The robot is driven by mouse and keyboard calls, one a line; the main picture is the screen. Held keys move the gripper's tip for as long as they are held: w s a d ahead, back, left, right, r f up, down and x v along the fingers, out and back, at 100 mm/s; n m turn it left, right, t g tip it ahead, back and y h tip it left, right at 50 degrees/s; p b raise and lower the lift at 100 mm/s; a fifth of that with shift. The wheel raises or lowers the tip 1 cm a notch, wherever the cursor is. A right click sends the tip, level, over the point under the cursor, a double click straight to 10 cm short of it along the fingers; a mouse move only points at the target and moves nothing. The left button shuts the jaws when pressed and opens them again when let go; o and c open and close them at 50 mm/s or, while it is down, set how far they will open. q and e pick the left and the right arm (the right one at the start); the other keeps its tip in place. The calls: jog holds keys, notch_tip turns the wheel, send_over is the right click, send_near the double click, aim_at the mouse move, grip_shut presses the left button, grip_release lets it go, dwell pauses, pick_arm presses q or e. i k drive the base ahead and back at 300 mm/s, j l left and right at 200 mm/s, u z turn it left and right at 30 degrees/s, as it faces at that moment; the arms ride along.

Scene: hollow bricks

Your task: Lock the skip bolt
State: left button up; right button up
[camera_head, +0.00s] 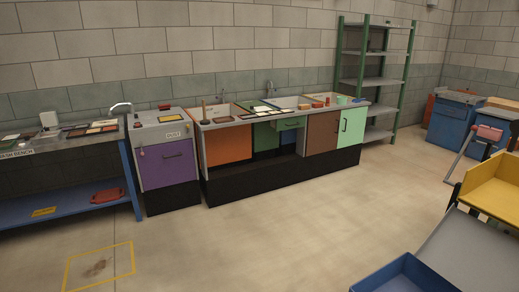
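I cannot make out a skip or its bolt for certain in the head view. A grey cabinet (160,132) with a closed purple door (168,165) stands left of the counter. It has a small label, too small to read surely, and small red parts on its top and left side. A yellow open tray (492,190) and a blue open bin (405,274) are at the lower right, partly cut off by the frame. Neither of my grippers is in view.
A long counter (255,184) with sinks and coloured doors runs along the wall. A bench (65,205) is at the left and a green-framed shelf (372,80) at the back. Blue cabinets (452,122) stand far right. The middle floor (270,235) is clear, with a yellow-outlined square (98,250).

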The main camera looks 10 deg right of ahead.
aim_at(473, 139)
jog(key=i+j+u, duration=0.1)
jog(key=i, duration=0.75)
jog(key=i+j+u, duration=0.1)
jog(key=i, duration=0.75)
jog(key=i+l+z, duration=0.1)
jog(key=i+z, duration=0.55)
jog(key=z, duration=0.25)
jog(key=i+j+z, duration=0.15)
jog(key=i+z, duration=0.3)
jog(key=i+j+z, duration=0.2)
jog(key=z, duration=0.2)
jog(key=i+j+z, duration=0.15)
jog(key=i+z, duration=0.3)
jog(key=i+j+z, duration=0.2)
jog(key=z, duration=0.25)
jog(key=i+j+z, duration=0.25)
jog(key=z, duration=0.2)
jog(key=i+j, duration=0.3)
jog(key=i+j+u, duration=0.15)
jog(key=i, duration=0.4)
jog(key=i+j, duration=0.35)
jog(key=i+j+u, duration=0.1)
jog(key=i+j, duration=0.15)
jog(key=i, duration=0.25)
jog(key=i+j+u, duration=0.1)
jog(key=i, duration=0.35)
jog(key=j, duration=0.1)
